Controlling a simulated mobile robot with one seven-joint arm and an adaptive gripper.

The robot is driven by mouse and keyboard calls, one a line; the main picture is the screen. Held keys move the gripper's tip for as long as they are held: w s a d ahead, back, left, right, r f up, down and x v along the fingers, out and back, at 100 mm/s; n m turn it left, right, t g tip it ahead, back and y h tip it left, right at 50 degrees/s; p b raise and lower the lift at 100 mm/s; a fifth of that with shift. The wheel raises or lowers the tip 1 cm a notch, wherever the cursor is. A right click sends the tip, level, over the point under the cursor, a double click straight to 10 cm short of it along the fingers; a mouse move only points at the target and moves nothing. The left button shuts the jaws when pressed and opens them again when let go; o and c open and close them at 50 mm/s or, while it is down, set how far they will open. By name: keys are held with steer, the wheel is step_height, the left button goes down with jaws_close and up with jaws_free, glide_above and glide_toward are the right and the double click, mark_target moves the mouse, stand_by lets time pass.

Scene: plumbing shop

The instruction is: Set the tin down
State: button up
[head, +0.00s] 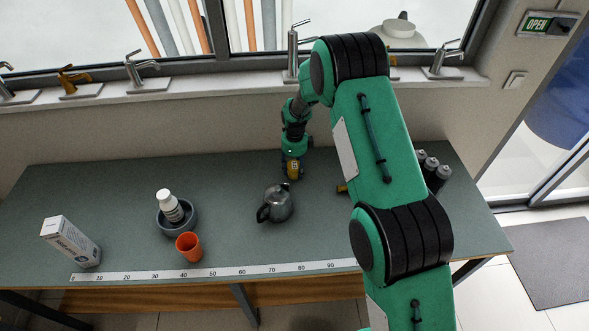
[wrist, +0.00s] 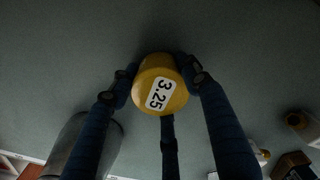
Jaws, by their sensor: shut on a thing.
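The tin is a small yellow cylinder (wrist: 160,84) with a white label reading "3.25" in the wrist view. My gripper (wrist: 158,76) is shut on it, with dark blue fingers on either side. In the head view the tin (head: 293,169) shows at the end of my arm, low over the far middle part of the grey-green table (head: 120,185). My gripper (head: 292,157) points down there. I cannot tell whether the tin's bottom touches the table.
A metal teapot (head: 277,204) stands just in front of the tin. A bowl (head: 178,222) holding a white bottle (head: 170,204), an orange cup (head: 189,247) and a white box (head: 70,242) are at left. Dark bottles (head: 437,176) stand at right. The table left of the tin is clear.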

mark_target(295, 165)
steer(key=o, duration=1.3)
steer(key=shift+r, duration=0.1)
step_height(295, 165, up, 12)
steer(key=shift+r+p, duration=0.1)
steer(key=shift+p, duration=0.2)
